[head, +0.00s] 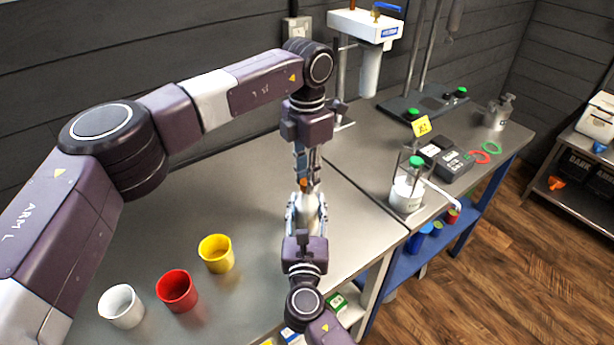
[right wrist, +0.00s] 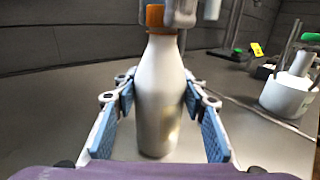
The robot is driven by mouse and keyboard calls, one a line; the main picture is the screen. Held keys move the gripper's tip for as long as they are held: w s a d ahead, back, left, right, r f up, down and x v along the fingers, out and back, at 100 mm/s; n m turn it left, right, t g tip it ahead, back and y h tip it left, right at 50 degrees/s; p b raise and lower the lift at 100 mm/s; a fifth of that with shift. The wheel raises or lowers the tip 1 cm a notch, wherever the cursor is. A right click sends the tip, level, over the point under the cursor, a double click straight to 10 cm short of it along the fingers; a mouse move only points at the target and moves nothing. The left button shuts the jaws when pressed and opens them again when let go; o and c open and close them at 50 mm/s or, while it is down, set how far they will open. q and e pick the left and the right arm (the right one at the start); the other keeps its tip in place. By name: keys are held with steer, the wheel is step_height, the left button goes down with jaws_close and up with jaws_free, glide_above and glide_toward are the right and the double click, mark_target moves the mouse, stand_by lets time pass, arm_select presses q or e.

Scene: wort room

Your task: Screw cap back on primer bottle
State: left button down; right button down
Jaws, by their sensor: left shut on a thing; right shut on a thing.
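The primer bottle (head: 309,213) is pale silver-white and stands upright over the grey bench; it fills the middle of the right wrist view (right wrist: 158,95). My right gripper (head: 307,204) comes in from the front and is shut around the bottle body, with blue pads on both sides (right wrist: 160,95). The orange cap (right wrist: 155,16) sits at the top of the bottle neck. My left gripper (head: 306,176) points down from above and is shut on the cap, its fingers partly hiding it. I cannot tell how tightly the cap sits on the thread.
White (head: 121,306), red (head: 177,290) and yellow (head: 216,253) cups stand at the front left of the bench. To the right are a white container with a green top (head: 407,193), a black device (head: 447,160) and a filter housing (head: 369,70). Bench behind the cups is clear.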

arm_select(q)
steer(key=m, duration=0.6)
steer(key=c, duration=1.6)
jaws_free()
step_height(320, 180, up, 12)
arm_select(e)
steer(key=c, duration=1.1)
jaws_free()
steer(key=shift+c, duration=0.2)
